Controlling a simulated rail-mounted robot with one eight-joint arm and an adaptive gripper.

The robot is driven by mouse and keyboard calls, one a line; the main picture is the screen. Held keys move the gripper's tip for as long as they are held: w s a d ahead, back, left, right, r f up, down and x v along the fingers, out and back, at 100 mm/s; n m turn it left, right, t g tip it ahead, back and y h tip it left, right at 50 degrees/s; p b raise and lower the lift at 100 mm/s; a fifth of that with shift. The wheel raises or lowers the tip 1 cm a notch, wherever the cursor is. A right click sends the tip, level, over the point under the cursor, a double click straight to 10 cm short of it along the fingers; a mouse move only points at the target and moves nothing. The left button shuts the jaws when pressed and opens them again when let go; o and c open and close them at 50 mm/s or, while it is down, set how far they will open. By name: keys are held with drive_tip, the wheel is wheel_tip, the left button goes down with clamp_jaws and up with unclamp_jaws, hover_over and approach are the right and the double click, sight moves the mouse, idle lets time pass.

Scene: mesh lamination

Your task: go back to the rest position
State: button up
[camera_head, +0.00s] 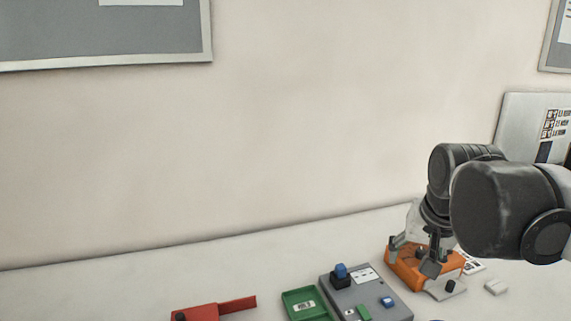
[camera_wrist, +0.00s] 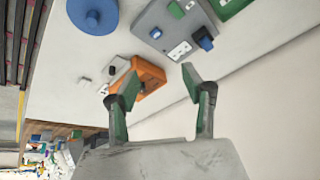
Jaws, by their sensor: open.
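My gripper (camera_head: 422,257) is open and hangs over the orange box (camera_head: 404,270) at the right of the table in the head view. In the wrist view my gripper's two green-padded fingers (camera_wrist: 148,84) are spread apart with nothing held between them. The orange box (camera_wrist: 150,74) shows in the wrist view beyond the fingers, partly behind the left finger. I cannot tell from these views whether a finger touches it.
A grey box (camera_head: 372,290) with blue knobs, a green tray (camera_head: 299,301) and a red tool (camera_head: 212,312) stand left of the orange box. A blue disc (camera_wrist: 92,14) shows in the wrist view. The wall (camera_head: 260,130) is behind; the table's left is clear.

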drive_tip(key=s+a+f+n+t, duration=0.2)
drive_tip(key=s+f, duration=0.4)
drive_tip(key=s, duration=0.5)
drive_tip(key=shift+a+f+n+y, duration=0.35)
drive_tip(key=shift+a+n, duration=0.55)
drive_tip(key=shift+a, duration=0.3)
